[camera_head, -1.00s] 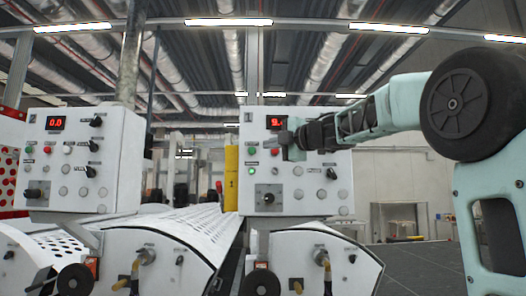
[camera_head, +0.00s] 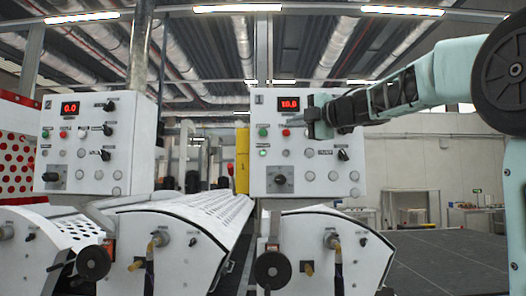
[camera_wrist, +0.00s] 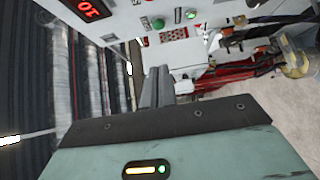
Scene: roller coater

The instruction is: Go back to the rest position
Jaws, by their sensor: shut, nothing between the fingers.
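My gripper (camera_head: 314,122) is in front of the upper part of the right control panel (camera_head: 262,185) in the head view, just right of and below its red display (camera_head: 288,103). The display appears to read 10.0. In the wrist view the fingers (camera_wrist: 156,86) are together and empty, pointing toward the panel. A gap to the panel face cannot be judged. My gripper and forearm hide part of the panel's upper right. A red button (camera_head: 286,133) and a green button (camera_head: 264,132) show left of my gripper.
A second panel (camera_head: 70,150) stands left, its display reading 0.0. White roller housings (camera_head: 160,225) with handwheels, valves and hoses jut out below both panels. A yellow post (camera_head: 242,160) stands between the panels.

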